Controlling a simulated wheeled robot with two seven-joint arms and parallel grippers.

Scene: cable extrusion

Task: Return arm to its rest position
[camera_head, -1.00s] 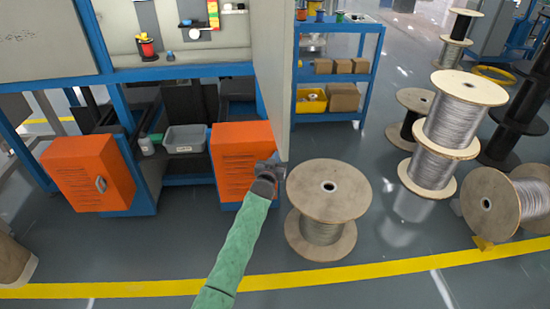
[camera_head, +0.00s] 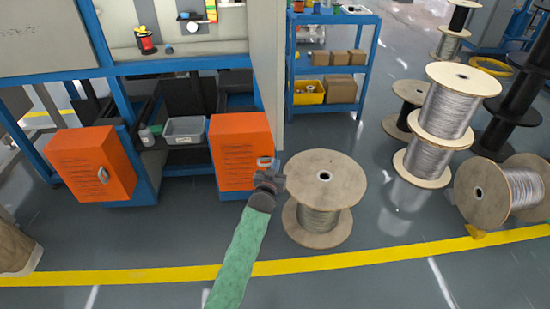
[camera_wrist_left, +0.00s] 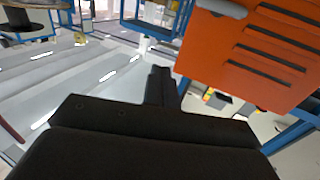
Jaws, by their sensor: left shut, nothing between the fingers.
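My left arm, in a green sleeve, reaches up from the bottom middle of the head view. Its dark gripper (camera_head: 268,182) is in front of the lower right corner of an orange cabinet (camera_head: 238,150), just left of a wooden cable spool (camera_head: 325,178). I cannot tell whether it touches either one. In the left wrist view the gripper's fingers (camera_wrist_left: 160,85) are together with nothing between them, and the orange cabinet (camera_wrist_left: 255,50) fills the upper right. My right gripper is not in view.
A second orange cabinet (camera_head: 90,168) stands at the left, with a grey bin (camera_head: 185,129) between. Stacked spools (camera_head: 447,115) and a tipped spool (camera_head: 495,190) stand at the right. A blue shelf (camera_head: 333,60) is behind. The floor near the yellow line (camera_head: 390,257) is mostly clear.

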